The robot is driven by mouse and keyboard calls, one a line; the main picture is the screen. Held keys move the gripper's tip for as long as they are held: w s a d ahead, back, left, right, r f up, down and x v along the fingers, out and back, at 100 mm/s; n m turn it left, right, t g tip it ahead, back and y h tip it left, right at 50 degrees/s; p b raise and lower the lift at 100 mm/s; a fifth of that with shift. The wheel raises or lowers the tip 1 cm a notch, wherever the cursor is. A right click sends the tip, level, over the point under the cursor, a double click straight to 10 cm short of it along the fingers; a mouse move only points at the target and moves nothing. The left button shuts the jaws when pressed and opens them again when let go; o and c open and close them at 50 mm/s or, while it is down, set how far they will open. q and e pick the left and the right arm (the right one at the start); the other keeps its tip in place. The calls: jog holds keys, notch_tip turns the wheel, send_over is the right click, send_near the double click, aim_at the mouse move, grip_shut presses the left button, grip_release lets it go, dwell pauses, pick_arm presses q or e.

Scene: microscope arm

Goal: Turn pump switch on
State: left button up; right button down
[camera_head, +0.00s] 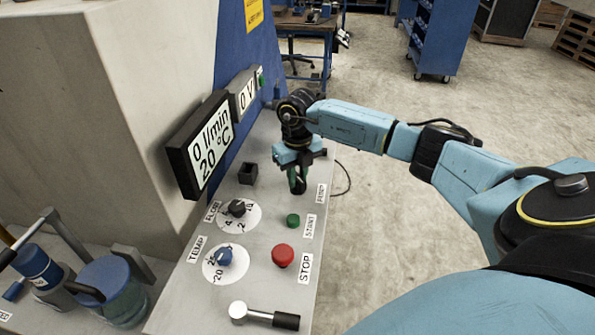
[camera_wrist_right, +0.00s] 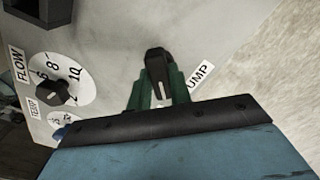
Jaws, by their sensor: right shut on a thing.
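The pump switch is a black rotary knob (camera_wrist_right: 158,66) with a white pointer line, beside a label (camera_wrist_right: 201,77) of which "UMP" shows in the right wrist view. My right gripper (camera_head: 297,181) points down onto the panel at the pump switch, next to the pump label (camera_head: 321,193). In the right wrist view its green fingers (camera_wrist_right: 157,92) are shut on the knob, one on each side. In the head view the gripper mostly hides the knob. The display (camera_head: 205,145) reads 0 l/min and 20 °C. My left gripper is not in view.
On the grey panel are the flow knob (camera_head: 236,208), the temp knob (camera_head: 223,257), a green start button (camera_head: 293,221), a red stop button (camera_head: 283,255) and a lever (camera_head: 265,315) near the front. A small black box (camera_head: 248,173) stands left of my right gripper. Open floor lies to the right.

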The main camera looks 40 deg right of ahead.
aim_at(298, 177)
jog(key=m+p, duration=0.2)
jog(key=m, duration=0.2)
jog(key=shift+r+m, duration=0.15)
jog(key=shift+m, duration=0.15)
jog(key=shift+m+p, duration=0.95)
jog(key=shift+m, duration=0.95)
jog(key=c, duration=1.3)
grip_release()
notch_tip(298, 177, up, 13)
jog(key=shift+r, duration=0.1)
